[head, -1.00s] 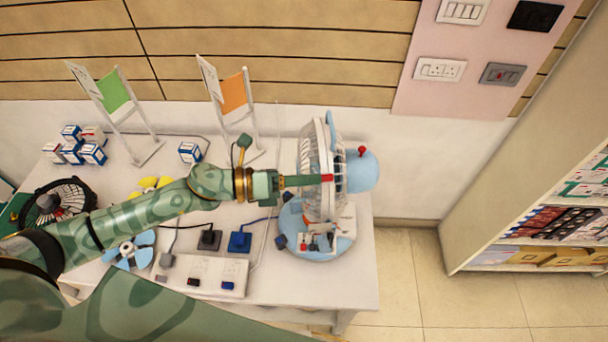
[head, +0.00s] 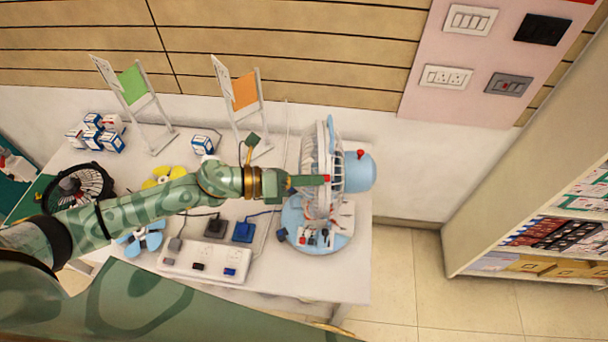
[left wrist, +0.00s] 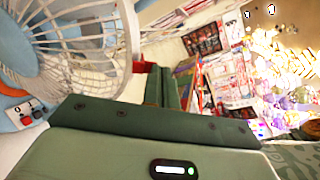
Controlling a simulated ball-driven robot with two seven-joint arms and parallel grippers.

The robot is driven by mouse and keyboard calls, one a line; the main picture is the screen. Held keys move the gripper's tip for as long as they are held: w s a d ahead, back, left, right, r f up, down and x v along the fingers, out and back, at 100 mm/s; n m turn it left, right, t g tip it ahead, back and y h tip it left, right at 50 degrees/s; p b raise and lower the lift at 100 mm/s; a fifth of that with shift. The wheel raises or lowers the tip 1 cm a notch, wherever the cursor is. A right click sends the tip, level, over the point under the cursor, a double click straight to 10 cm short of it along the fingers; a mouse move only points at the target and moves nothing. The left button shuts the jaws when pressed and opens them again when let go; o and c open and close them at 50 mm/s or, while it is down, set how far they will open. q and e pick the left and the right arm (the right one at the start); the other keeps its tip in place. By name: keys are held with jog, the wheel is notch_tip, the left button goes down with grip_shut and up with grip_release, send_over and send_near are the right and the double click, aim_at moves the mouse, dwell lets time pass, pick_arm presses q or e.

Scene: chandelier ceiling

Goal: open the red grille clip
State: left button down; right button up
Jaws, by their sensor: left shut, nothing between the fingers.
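The table fan (head: 358,172) has a white wire cage, a light blue motor housing and a blue base. The red grille clip (head: 327,179) shows as a small red piece at the cage rim. In the left wrist view the red clip (left wrist: 143,67) sits at the rim, right beside my fingertips. My left gripper (head: 318,180) is shut and empty, with its tips at the clip; whether they touch it I cannot tell. In the left wrist view its fingers (left wrist: 166,84) are together and partly cover the rim area. My right gripper is not in view.
A white power strip (head: 205,260), dark and blue plugs, and a black fan (head: 78,188) are on the white table. Two framed stands, green (head: 132,84) and orange (head: 245,90), stand behind. A shelf (head: 550,235) is at right, with open floor before it.

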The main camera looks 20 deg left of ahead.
pick_arm(q)
jog(key=d, duration=0.1)
jog(key=d+r+p, duration=0.1)
jog(key=d, duration=0.1)
jog(key=shift+s+r+p, duration=0.15)
jog(key=shift+p, duration=0.15)
jog(key=shift+a, duration=0.15)
dwell(1.3)
